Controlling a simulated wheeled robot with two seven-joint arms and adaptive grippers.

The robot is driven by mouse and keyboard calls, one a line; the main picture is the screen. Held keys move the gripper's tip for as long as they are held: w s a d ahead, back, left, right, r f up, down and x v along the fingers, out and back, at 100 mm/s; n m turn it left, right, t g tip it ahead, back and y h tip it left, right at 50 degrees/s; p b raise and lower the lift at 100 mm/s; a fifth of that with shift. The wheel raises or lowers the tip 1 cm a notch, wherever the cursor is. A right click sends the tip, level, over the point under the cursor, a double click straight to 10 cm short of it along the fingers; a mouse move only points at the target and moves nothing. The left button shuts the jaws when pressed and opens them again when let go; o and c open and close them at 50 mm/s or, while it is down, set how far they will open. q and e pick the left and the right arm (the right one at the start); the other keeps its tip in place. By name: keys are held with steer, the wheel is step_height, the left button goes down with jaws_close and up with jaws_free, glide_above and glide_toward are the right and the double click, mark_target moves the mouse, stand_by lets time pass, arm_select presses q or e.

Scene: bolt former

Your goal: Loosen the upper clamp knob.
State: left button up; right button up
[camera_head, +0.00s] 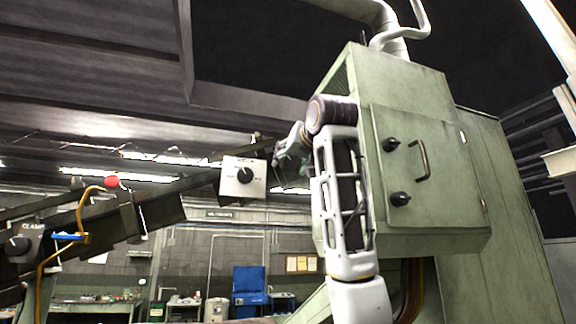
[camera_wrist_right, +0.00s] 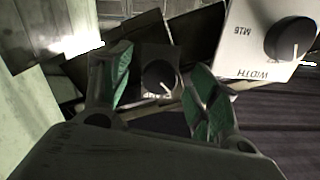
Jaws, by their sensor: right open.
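In the right wrist view, a round black knob (camera_wrist_right: 159,77) with a pale pointer line sits on a small dark plate, its lettering too small to read surely. My right gripper (camera_wrist_right: 160,66) is open, with one green-padded finger on either side of this knob in the picture. I cannot tell how deep the fingers reach or whether they touch it. In the head view my right gripper (camera_head: 289,150) is raised beside the green cabinet, and this knob is hidden there. A second black knob on a plate marked CLAMP (camera_head: 19,245) shows at the lower left. My left gripper is not in view.
A white WIDTH plate with a black knob (camera_head: 245,174) is just left of my right gripper; it also shows in the wrist view (camera_wrist_right: 290,40). The green cabinet (camera_head: 408,85) with latches and handle stands close on the right. A red ball (camera_head: 112,181) tops a lever.

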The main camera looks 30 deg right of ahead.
steer(key=shift+n, duration=1.2)
jaws_close()
steer(key=m, duration=0.4)
steer(key=shift+m+b, duration=0.3)
steer(key=shift+m, duration=0.4)
